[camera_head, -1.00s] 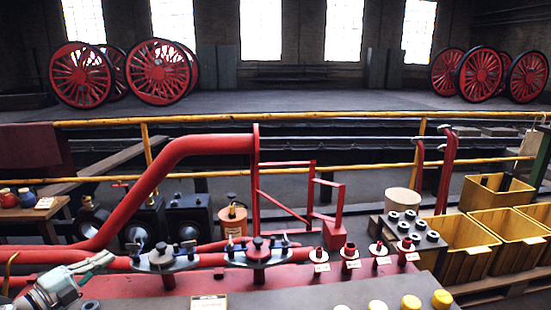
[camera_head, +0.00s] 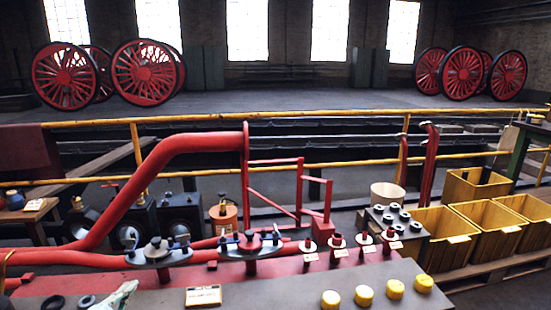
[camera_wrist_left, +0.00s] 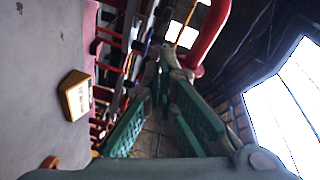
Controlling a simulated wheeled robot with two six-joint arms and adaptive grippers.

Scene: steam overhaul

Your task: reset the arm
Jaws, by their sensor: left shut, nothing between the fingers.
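The fingers point past the bench edge, with the red pipe (camera_wrist_left: 210,38) beyond. Most of the left arm is outside the head view. My right gripper is in neither view.
The bench carries a yellow-edged card (camera_head: 203,296), black rings (camera_head: 52,302), yellow caps (camera_head: 393,288) and two dark flanged fittings (camera_head: 160,253). A large red pipe (camera_head: 175,160) rises behind. Yellow crates (camera_head: 450,255) stand at right. Yellow rails (camera_head: 330,115) cross behind the bench.

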